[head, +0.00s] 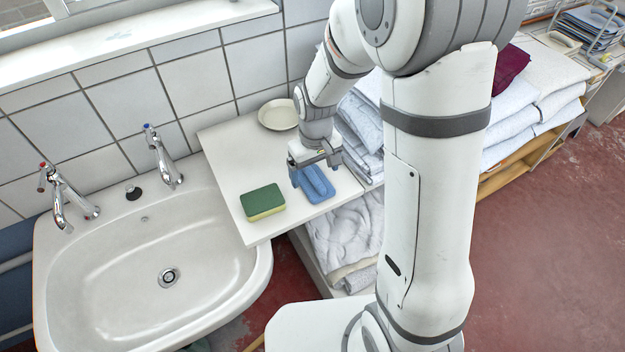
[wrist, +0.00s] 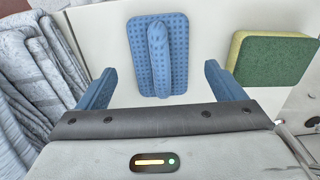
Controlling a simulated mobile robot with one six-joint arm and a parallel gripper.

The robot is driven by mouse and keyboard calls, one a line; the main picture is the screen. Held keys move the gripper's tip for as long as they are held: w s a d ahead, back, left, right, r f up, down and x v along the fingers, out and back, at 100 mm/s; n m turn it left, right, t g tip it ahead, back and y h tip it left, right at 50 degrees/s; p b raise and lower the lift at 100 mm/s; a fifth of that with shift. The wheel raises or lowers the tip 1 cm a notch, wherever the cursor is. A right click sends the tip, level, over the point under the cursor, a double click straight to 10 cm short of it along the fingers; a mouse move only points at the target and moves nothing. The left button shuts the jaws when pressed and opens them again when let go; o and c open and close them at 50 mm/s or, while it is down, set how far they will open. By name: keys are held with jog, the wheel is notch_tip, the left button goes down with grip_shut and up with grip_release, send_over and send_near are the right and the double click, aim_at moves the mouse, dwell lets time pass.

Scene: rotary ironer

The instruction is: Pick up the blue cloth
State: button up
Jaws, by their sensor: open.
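The blue cloth (head: 316,184) lies on the white board beside the sink, below my gripper. In the wrist view the cloth (wrist: 174,75) is a dotted blue rectangle with a raised, rounded ridge along its middle. My gripper (head: 314,170) points down over the cloth. In the wrist view its two blue fingers (wrist: 160,85) are spread wide, one on each side of the cloth's near end, with nothing held between them. I cannot tell the exact height of the fingertips above the cloth.
A green and yellow sponge (head: 263,202) lies left of the cloth on the white board (head: 225,150). A pale dish (head: 278,115) sits behind. The sink (head: 110,255) is at left. Folded towels (head: 360,120) are stacked close on the right.

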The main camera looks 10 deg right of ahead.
aim_at(315, 176)
jog(key=shift+f, duration=1.5)
jog(key=c, duration=1.1)
jog(key=shift+r, duration=0.1)
jog(key=shift+c, duration=0.2)
